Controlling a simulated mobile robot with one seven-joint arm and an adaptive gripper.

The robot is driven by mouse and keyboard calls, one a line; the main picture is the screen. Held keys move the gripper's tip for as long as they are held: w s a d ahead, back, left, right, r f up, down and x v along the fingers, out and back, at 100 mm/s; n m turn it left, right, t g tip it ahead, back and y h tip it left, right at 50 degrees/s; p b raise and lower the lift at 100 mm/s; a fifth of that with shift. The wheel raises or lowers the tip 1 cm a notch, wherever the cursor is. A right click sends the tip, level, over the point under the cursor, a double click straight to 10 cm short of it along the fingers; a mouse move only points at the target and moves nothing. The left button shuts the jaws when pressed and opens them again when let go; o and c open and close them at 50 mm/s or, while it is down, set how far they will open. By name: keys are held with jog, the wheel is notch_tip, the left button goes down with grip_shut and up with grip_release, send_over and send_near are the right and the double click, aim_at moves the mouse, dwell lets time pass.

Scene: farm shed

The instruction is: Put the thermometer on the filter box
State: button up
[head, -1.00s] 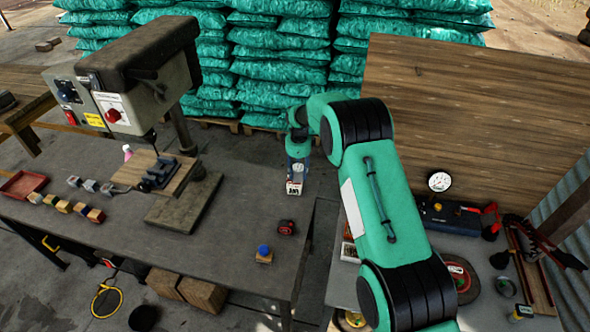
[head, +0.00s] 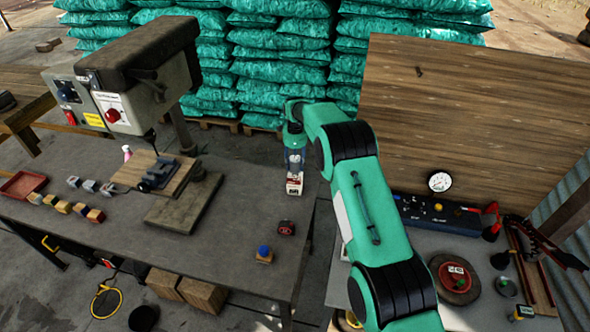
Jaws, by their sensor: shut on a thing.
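My gripper (head: 295,162) points down over the back right part of the grey workbench (head: 225,247), near its right edge. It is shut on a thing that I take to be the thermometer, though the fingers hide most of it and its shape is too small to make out. A small white and red box (head: 294,187), which looks like the filter box, stands on the bench directly below the fingers. I cannot tell whether the held thing touches the box.
A drill press (head: 150,75) stands on the bench's left. A red and black tape measure (head: 286,228) and a blue-knobbed block (head: 264,254) lie nearer the front. A second table at right holds a dial gauge (head: 439,182) and tools. Bagged stacks (head: 280,60) stand behind.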

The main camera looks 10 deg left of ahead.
aim_at(295, 168)
jog(key=shift+f, duration=0.15)
jog(key=shift+f, duration=1.6)
jog(key=o, duration=1.2)
jog(key=shift+f, duration=0.15)
jog(key=shift+o, duration=0.2)
notch_tip(295, 168, up, 12)
jog(key=shift+r+p, duration=0.15)
jog(key=shift+p, duration=0.15)
jog(key=shift+r, duration=0.1)
